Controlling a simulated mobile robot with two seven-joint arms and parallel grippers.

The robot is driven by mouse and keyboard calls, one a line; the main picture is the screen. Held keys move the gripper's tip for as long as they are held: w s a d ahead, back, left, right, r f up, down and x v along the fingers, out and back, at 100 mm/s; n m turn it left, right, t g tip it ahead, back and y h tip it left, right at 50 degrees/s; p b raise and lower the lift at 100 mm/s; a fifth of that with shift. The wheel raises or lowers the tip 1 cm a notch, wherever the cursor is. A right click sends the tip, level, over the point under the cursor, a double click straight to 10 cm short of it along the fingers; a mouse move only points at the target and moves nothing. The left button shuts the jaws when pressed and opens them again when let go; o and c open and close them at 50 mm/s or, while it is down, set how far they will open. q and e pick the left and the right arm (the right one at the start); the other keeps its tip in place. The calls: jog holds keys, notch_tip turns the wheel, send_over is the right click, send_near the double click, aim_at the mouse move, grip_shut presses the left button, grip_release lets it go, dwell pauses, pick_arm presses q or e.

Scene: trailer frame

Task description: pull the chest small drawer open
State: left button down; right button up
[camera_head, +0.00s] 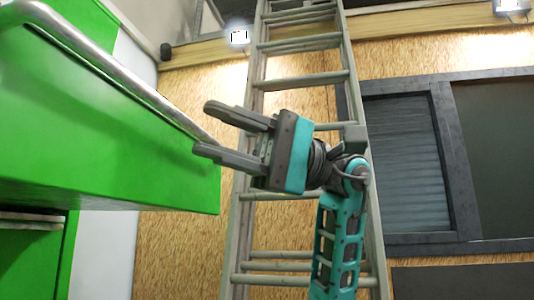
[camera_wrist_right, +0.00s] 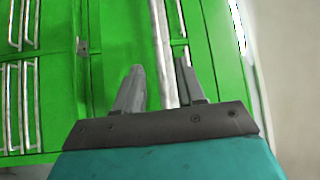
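The green chest (camera_head: 90,130) fills the left of the head view, with a long silver bar handle (camera_head: 110,75) along its face. My right gripper (camera_head: 204,128) is at the right end of that handle, fingers apart and pointing left. In the right wrist view, a silver bar (camera_wrist_right: 163,45) runs between the open fingers, closer to the right one. I cannot tell whether either finger touches it. Which panel is the small drawer is unclear. My left gripper is out of view.
A ladder (camera_head: 240,215) stands behind my right arm against a chipboard wall (camera_head: 185,100). A dark-framed window (camera_head: 405,160) is at the right. More silver handles (camera_wrist_right: 22,105) line the green front at the left of the wrist view.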

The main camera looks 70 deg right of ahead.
pick_arm(q)
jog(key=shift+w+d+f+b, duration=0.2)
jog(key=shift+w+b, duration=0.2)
jog(key=shift+b, duration=0.05)
pick_arm(e)
jog(key=v, duration=1)
jog(key=shift+s+d, duration=0.15)
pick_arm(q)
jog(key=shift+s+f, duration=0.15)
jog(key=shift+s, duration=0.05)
